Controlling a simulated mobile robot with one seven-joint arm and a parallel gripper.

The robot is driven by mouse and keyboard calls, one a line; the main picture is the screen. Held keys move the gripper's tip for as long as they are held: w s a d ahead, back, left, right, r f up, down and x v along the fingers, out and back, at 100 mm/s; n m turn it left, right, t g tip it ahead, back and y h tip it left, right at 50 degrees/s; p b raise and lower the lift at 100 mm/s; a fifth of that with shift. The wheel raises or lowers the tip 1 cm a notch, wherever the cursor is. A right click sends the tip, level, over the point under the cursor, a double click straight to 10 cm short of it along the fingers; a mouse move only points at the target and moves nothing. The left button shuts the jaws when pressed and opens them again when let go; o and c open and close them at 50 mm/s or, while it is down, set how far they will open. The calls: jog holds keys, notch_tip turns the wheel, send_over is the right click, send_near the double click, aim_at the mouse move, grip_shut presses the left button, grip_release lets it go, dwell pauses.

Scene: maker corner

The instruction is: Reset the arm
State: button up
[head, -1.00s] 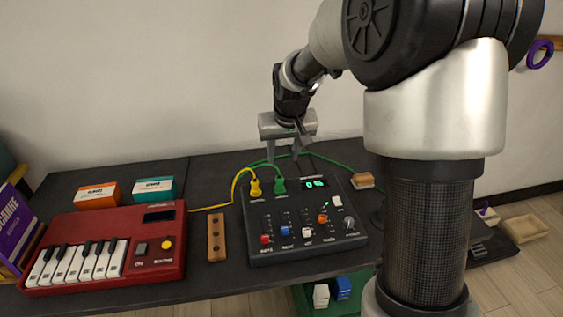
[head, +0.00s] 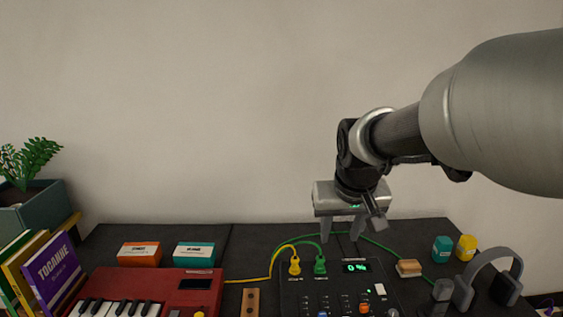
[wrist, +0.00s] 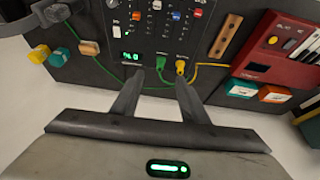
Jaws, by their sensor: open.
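My gripper (head: 342,236) is open and empty in the head view, pointing down above the back of the dark table. It is just behind the black mixer (head: 335,293), which has a green display. In the wrist view my two fingers (wrist: 155,90) are spread apart with nothing between them. A green plug (head: 320,264) and a yellow plug (head: 294,265) sit in the mixer's top edge, close beyond the fingertips in the wrist view. My arm reaches in from the right in the head view.
A red keyboard (head: 138,287), an orange box (head: 139,253) and a teal box (head: 194,254) lie left. A wooden block (head: 409,268), teal jar (head: 442,248), yellow jar (head: 466,247) and grey headphones (head: 490,276) stand right. Green cable (head: 385,246) runs behind the mixer. Air above is clear.

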jog(key=s+r, duration=0.2)
jog(key=s, duration=1.7)
notch_tip(320, 180, up, 17)
jog(key=p, duration=1.8)
jog(key=shift+s+r+t, duration=0.2)
jog(key=shift+t, duration=0.1)
